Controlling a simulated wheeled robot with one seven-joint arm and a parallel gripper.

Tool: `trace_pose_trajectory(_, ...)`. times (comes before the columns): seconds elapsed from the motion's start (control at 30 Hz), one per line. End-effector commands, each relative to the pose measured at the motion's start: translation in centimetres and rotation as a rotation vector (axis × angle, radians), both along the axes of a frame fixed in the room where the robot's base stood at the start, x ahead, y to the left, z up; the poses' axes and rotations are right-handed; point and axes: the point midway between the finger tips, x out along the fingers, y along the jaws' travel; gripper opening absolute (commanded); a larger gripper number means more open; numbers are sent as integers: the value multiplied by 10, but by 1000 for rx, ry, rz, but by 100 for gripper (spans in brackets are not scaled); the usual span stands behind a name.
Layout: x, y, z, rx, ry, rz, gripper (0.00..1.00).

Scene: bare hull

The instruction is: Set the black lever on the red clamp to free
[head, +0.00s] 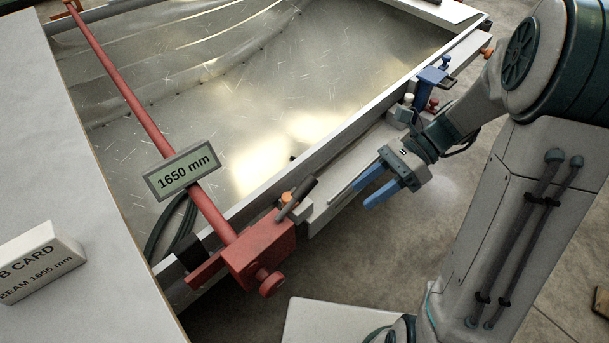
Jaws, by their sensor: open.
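The red clamp (262,253) sits on the near corner of the hull's edge, with a long red bar (131,100) running away to the upper left. A short black lever (298,199) stands out at the clamp's upper right corner, slanting up to the right. A small orange knob (286,197) is beside it. I cannot read any lever marking. My gripper (350,203), with blue fingers, is to the right of the lever and apart from it. It is open and empty, its fingers pointing down and left towards the clamp's side.
A sign reading "1650 mm" (182,171) is on the red bar. A white card block (40,262) reads "BEAM 1655 mm" on the pale table (75,160) at left. A blue clamp-like fitting (431,77) stands behind my gripper on the hull's edge. Bare floor (390,255) lies below.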

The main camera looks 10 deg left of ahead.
Motion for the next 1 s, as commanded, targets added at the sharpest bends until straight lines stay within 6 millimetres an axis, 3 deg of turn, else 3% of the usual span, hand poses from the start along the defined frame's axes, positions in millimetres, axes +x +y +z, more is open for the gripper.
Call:
trace_pose_trajectory(0.03,10,4,-11,26,108,-61,47)
trace_pose_trajectory(0.2,43,12,-27,108,425,-232,47)
trace_pose_trajectory(0.47,73,13,-44,182,700,-348,47)
trace_pose_trajectory(0.67,72,22,-46,193,737,-358,47)
trace_pose_trajectory(1.0,45,85,-47,191,734,-354,47)
